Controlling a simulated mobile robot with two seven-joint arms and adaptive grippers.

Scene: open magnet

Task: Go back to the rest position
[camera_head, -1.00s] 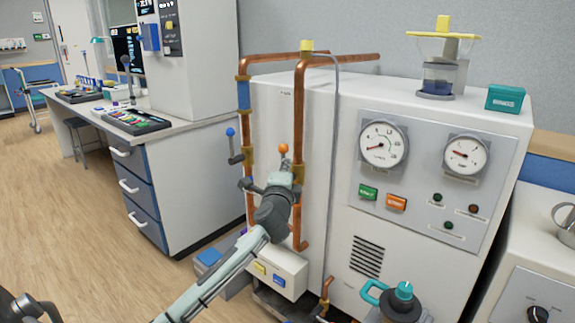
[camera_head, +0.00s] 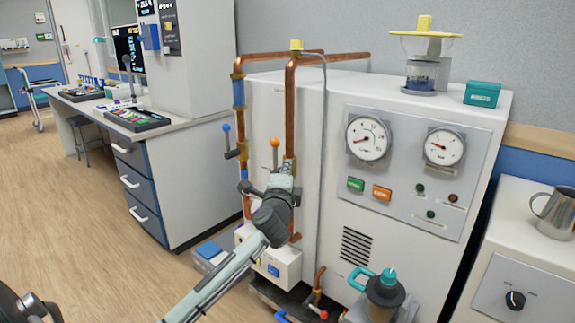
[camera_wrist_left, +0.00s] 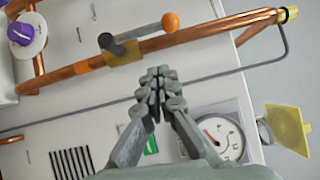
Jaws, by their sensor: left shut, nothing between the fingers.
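My left gripper (camera_head: 283,172) is shut with nothing in it. It is in front of the white machine (camera_head: 265,105), by the right-hand copper pipe (camera_head: 291,110). An orange ball-tipped lever (camera_head: 275,143) shows just above the fingers in the head view. In the left wrist view the closed fingertips (camera_wrist_left: 160,80) point at the machine's front, and the orange ball (camera_wrist_left: 170,21) appears beyond them, apart from the fingers. My right gripper is not in view.
The machine carries gauges (camera_head: 368,139), a green button (camera_head: 355,184) and an orange button (camera_head: 382,194). A blue-tipped lever (camera_head: 227,138) is on the left pipe. A teal-handled container (camera_head: 384,294) stands low at the front. Open floor (camera_head: 85,215) lies left.

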